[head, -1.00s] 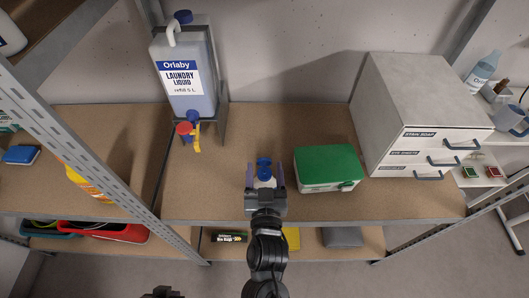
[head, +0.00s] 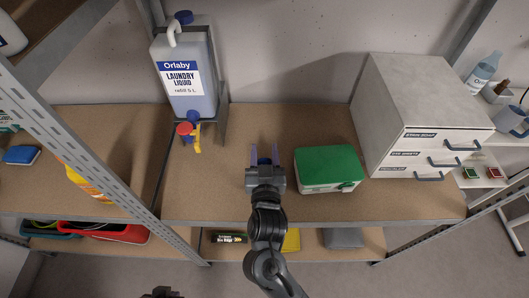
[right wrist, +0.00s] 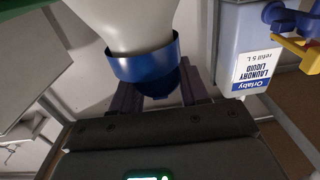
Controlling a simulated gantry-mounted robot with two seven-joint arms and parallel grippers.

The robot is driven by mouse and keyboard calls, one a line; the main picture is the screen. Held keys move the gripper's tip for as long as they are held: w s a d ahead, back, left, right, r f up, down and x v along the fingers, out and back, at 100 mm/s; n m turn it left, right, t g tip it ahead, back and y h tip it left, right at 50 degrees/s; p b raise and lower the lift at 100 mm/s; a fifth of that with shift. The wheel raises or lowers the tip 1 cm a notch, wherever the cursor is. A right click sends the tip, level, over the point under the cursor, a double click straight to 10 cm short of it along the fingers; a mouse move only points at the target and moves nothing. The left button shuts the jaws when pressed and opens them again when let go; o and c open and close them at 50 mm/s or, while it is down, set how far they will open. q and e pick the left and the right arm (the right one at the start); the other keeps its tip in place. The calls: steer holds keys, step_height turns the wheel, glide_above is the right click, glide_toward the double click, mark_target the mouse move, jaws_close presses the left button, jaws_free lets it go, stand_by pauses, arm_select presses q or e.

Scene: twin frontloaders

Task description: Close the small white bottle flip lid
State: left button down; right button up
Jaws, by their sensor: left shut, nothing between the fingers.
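The small white bottle (right wrist: 130,22) with its blue cap (right wrist: 145,66) fills the upper middle of the right wrist view, which shows it upside down. My right gripper (head: 265,154) is over the middle shelf, its two fingers apart on either side of the cap. In the right wrist view the cap covers part of the fingers (right wrist: 160,98). In the head view the gripper hides most of the bottle, with only a little blue showing between the fingers. I cannot tell the flip lid's angle. Only a dark bit of my left gripper (head: 161,293) shows at the bottom edge, shut and empty.
A white box with a green lid (head: 327,164) stands close right of my right gripper. A laundry liquid container (head: 187,75) with a tap is at the back left. A grey drawer unit (head: 405,110) is at the right. Shelf board (head: 205,190) left of the gripper is clear.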

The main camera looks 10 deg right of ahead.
steer(key=c, duration=0.5)
steer(key=shift+o, duration=0.2)
steer(key=shift+f+b, duration=0.15)
steer(key=shift+b, duration=0.15)
steer(key=t+b, duration=0.1)
steer(key=s+t+b, duration=0.1)
steer(key=t+b, duration=0.3)
steer(key=shift+s+a+f+h, duration=0.1)
steer(key=shift+s+f+h, duration=0.05)
steer(key=shift+s+h, duration=0.2)
steer(key=shift+c, duration=0.2)
steer(key=shift+s+r+t+b, duration=0.1)
steer(key=shift+r+t+b, duration=0.1)
steer(key=shift+t+b, duration=0.15)
steer(key=o, duration=1)
steer(key=shift+c, duration=0.2)
steer(key=shift+o, duration=0.2)
steer(key=shift+r, duration=0.1)
